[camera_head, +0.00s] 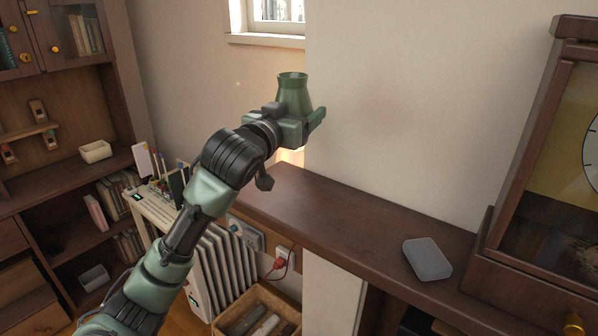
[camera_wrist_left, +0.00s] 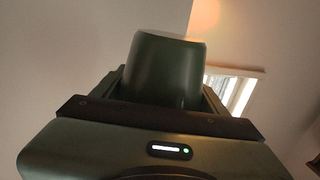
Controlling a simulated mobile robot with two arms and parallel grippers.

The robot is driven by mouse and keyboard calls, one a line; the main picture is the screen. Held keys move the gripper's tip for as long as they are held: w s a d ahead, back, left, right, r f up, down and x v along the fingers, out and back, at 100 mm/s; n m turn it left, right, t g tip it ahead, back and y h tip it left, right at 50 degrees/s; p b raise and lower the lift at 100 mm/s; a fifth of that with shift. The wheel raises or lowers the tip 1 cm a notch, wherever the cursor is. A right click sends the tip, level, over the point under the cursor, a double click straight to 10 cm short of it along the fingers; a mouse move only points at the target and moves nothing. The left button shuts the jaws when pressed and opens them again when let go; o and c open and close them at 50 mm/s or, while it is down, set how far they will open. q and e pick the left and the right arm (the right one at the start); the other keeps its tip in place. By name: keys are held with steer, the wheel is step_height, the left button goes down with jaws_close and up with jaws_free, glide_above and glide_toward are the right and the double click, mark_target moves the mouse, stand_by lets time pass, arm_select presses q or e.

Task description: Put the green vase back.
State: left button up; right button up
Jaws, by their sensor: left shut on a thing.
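The green vase (camera_head: 293,92) is upright in the head view, with its open mouth at the top. My left gripper (camera_head: 303,124) is shut on it and holds it up in front of the pale wall, above the far left end of the dark wooden shelf top (camera_head: 345,213). The gripper hides the lower part of the vase. In the left wrist view the vase (camera_wrist_left: 165,70) shows dark green between the fingers of my left gripper (camera_wrist_left: 160,95). My right gripper is in neither view.
A grey rounded box (camera_head: 427,259) lies on the shelf top, near a large wooden clock (camera_head: 530,170) at the right. The shelf top's middle is clear. A white radiator (camera_head: 222,268), a wooden crate (camera_head: 257,312) and a bookcase (camera_head: 60,130) stand at the left.

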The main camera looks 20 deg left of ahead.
arm_select(q)
step_height(320, 180, down, 5)
steer(key=shift+r, duration=0.1)
steer(key=f+p, duration=0.1)
steer(key=f, duration=0.7)
steer(key=shift+w+f, duration=0.2)
steer(key=shift+f, duration=0.4)
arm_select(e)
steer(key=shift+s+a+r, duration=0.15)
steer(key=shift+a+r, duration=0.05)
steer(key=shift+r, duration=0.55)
arm_select(q)
steer(key=o, duration=1.9)
steer(key=shift+f, duration=0.15)
